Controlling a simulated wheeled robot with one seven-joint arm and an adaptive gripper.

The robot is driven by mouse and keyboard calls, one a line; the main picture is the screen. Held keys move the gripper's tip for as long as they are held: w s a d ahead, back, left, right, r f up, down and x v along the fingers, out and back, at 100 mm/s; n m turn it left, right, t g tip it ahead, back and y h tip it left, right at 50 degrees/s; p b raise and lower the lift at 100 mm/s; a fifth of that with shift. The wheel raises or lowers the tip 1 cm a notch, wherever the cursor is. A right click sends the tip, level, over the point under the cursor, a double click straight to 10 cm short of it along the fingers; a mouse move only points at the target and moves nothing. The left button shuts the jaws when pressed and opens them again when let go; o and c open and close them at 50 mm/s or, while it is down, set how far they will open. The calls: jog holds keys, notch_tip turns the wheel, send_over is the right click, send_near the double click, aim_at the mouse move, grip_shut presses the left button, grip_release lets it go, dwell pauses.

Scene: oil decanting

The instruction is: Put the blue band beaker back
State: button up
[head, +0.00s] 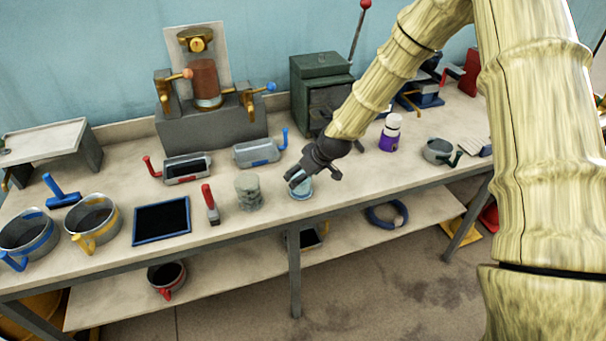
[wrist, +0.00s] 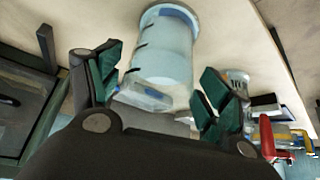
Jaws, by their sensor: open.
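The blue band beaker (head: 301,193) stands upright on the bench near its front edge, partly hidden by my gripper (head: 297,178) in the head view. In the wrist view the beaker (wrist: 166,45) is a clear, pale blue vessel with dark marks on its side and a blue band at its rim. My gripper (wrist: 162,84) is open, with its green-padded fingers spread on either side of the lower picture of the beaker. Whether a finger touches it I cannot tell.
A grey beaker (head: 249,192) stands close to the left. A red-handled tool (head: 210,203) and a dark blue-rimmed tray (head: 161,220) lie further left. A purple and white bottle (head: 390,133) and a grey pot (head: 438,151) stand to the right. The bench's front edge is close.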

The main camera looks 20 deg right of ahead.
jog(key=b+v, duration=0.3)
jog(key=v, duration=0.9)
jog(key=shift+b, duration=0.3)
jog(key=s+a+f+m+g+h, duration=0.1)
jog(key=s+f+g, duration=0.1)
jog(key=s+f, duration=0.8)
jog(key=s+a+f+m+g, duration=0.15)
jog(key=s+f, duration=0.35)
jog(key=f, duration=0.9)
jog(key=s+f+m, duration=0.1)
jog(key=s+f, duration=0.3)
jog(key=s, duration=0.5)
jog(key=s+f+g+h, duration=0.1)
jog(key=s+f, duration=0.4)
jog(key=s, duration=0.4)
jog(key=s+f+m+g, duration=0.1)
jog(key=s+f, duration=0.4)
jog(key=s, duration=0.4)
jog(key=shift+a+m+h, duration=0.35)
jog(key=shift+h, duration=0.05)
jog(key=shift+g, duration=0.25)
